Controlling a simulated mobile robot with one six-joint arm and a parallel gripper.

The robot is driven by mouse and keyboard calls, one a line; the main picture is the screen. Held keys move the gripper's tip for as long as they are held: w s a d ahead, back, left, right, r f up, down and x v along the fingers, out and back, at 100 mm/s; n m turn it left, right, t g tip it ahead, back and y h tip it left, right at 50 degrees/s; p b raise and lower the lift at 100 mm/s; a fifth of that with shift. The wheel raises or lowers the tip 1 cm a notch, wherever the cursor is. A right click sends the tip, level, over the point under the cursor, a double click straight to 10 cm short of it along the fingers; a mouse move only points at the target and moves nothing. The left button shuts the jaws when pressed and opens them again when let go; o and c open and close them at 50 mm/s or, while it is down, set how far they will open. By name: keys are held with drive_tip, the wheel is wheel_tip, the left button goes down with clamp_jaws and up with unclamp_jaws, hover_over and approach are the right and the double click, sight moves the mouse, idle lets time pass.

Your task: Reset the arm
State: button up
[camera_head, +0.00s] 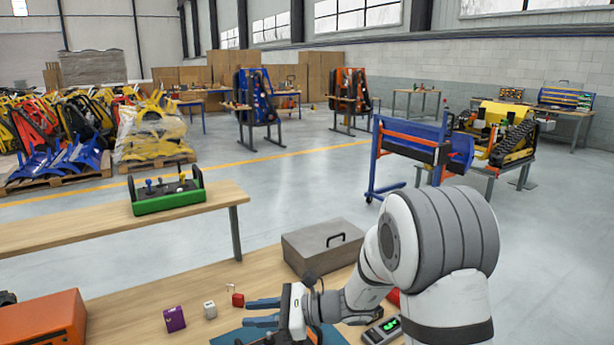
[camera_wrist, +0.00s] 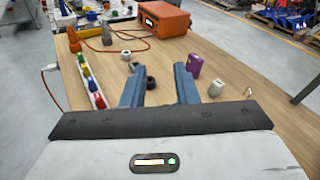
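My gripper (camera_head: 254,312) is low over the wooden workbench (camera_head: 140,297) in the head view, its two blue fingers apart and pointing left. My white and grey arm bends down to it from the right. In the wrist view my gripper (camera_wrist: 161,84) is open, with nothing visibly clamped between its fingers. A small dark ring (camera_wrist: 151,82) shows between the fingers, closer to the left one; I cannot tell its distance from them.
An orange box (camera_head: 42,320), purple block (camera_head: 174,319), small white block (camera_head: 209,310) and red padlock (camera_head: 237,299) stand on the bench. A grey toolbox (camera_head: 322,248) is behind my gripper. A power strip (camera_wrist: 92,83) lies left in the wrist view. Another bench (camera_head: 90,222) stands beyond.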

drive_tip(key=s+d+r+n+t+h, duration=0.1)
drive_tip(key=s+d+n+h, duration=0.7)
drive_tip(key=d, duration=0.4)
drive_tip(key=s+d+r+n+h+b, duration=0.1)
drive_tip(key=s+d+n+h, duration=0.7)
drive_tip(key=s+d, duration=0.3)
drive_tip(key=d, duration=0.2)
drive_tip(key=shift+d+n+t, duration=0.3)
drive_tip(key=shift+t, duration=0.1)
drive_tip(key=shift+s+a+r, duration=0.1)
drive_tip(key=shift+s+a, duration=0.05)
